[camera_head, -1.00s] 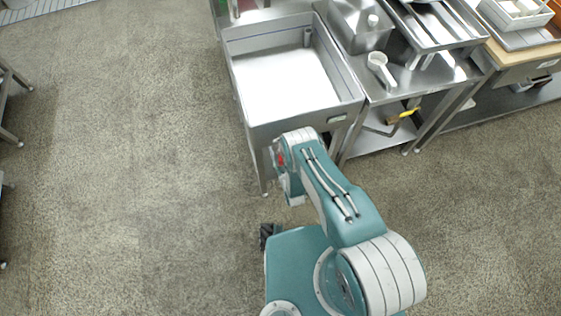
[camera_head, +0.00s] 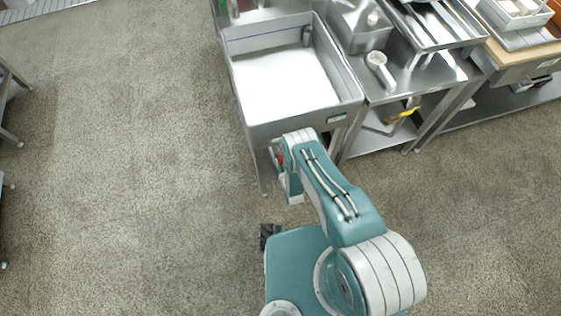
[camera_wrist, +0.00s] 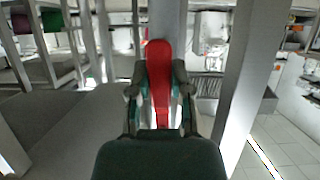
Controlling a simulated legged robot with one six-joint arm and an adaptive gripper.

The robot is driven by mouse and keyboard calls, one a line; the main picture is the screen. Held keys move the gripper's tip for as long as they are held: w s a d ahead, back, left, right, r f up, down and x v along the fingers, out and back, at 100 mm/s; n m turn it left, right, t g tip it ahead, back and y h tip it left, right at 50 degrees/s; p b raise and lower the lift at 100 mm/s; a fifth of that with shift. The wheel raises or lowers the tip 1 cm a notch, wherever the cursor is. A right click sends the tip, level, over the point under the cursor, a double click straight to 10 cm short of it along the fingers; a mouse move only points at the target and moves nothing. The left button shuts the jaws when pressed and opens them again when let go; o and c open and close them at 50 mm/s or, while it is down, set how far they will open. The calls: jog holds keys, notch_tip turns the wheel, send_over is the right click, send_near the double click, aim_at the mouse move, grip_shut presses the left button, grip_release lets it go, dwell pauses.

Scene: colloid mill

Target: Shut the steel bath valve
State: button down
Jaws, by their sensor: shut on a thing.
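The steel bath (camera_head: 285,75) is a deep square sink on legs, at the upper middle of the head view. In the wrist view a long red valve handle (camera_wrist: 158,72) stands upright in front of a grey steel post. My gripper (camera_wrist: 158,75) has one finger on each side of the handle and is shut on it. In the head view a bit of red (camera_head: 280,157) shows beside my wrist, below the bath's front edge. My arm hides the valve body and most of the gripper there.
Bath legs stand close to my gripper. The floor (camera_head: 130,160) on the left is clear.

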jog(key=w+d+r+n+t+h, duration=0.1)
jog(key=d+r+n+t+h, duration=0.4)
jog(key=n, duration=0.8)
jog(key=shift+w+r, duration=0.35)
jog(key=shift+r, duration=0.2)
jog(key=shift+d, duration=0.1)
dwell(0.6)
jog(key=c, duration=0.5)
grip_release()
jog(key=shift+c, duration=0.2)
